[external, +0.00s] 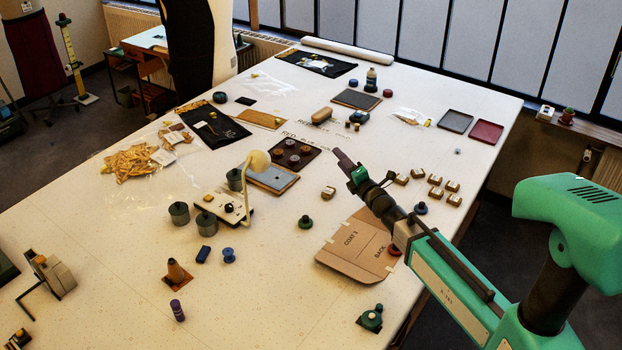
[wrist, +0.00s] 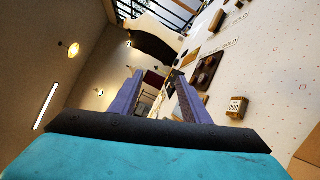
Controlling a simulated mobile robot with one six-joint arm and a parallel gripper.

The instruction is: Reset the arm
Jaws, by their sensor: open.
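My gripper (external: 341,160) is at the end of my green arm, raised above the right-middle part of the white table (external: 130,255). In the wrist view my gripper's two fingers (wrist: 158,95) stand apart with nothing held between them. The wrist view is tilted, with the table surface on the right and the room's wall and a lamp on the left. A dark tray with round brown pieces (external: 296,153) lies just left of the gripper in the external view and also shows in the wrist view (wrist: 207,70).
A cardboard sheet (external: 345,250) lies beneath my arm. Several small labelled boxes (external: 435,180) sit to the right. The front left of the table has much bare room.

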